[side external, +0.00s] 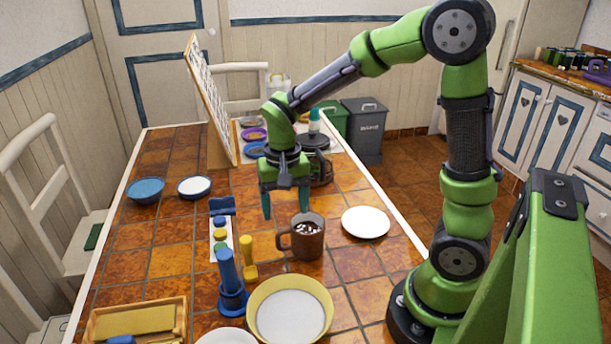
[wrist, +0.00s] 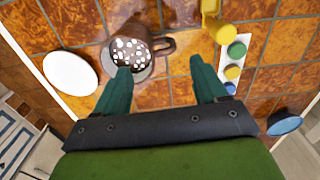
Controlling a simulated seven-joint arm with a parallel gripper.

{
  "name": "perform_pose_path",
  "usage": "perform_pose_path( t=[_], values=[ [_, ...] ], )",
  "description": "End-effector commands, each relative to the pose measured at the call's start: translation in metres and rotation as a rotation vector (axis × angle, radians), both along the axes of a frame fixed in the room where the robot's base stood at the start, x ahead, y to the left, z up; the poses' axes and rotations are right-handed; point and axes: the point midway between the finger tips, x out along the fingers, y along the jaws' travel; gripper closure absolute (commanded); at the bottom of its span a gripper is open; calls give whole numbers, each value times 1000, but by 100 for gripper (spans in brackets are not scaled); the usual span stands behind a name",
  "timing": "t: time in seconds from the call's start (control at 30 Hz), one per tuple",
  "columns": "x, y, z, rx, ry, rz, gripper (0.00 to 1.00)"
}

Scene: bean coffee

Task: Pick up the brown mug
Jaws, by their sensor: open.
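The brown mug (side external: 307,238) stands upright on the tiled table in the side view, its handle pointing left. White pieces like marshmallows fill its top. In the wrist view the mug (wrist: 131,45) is at the upper middle left, with its handle pointing right. My gripper (side external: 286,203) is open and empty above the table, behind the mug in the side view. In the wrist view my gripper (wrist: 161,72) has its two green fingers spread. The left fingertip overlaps the mug's lower edge in the picture; I cannot tell whether they touch.
A white plate (side external: 366,222) lies right of the mug. A yellow-rimmed bowl (side external: 328,316), a blue peg stand (side external: 230,285) and a yellow piece (side external: 248,258) are near its front and left. A board (side external: 211,105) stands at the back. Blue bowls (side external: 146,189) sit at left.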

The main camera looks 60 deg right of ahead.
Motion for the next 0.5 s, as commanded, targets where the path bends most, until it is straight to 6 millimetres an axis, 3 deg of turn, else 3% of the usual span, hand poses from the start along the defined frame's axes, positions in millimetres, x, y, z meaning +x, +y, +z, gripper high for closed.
perform_pose_path(
  t=[0.1,0.37,0.5],
  values=[
    [-1,0,-22,0,4,1,28],
    [1,1,-41,1,2,1,28],
    [4,2,-62,1,4,-1,28]
  ],
)
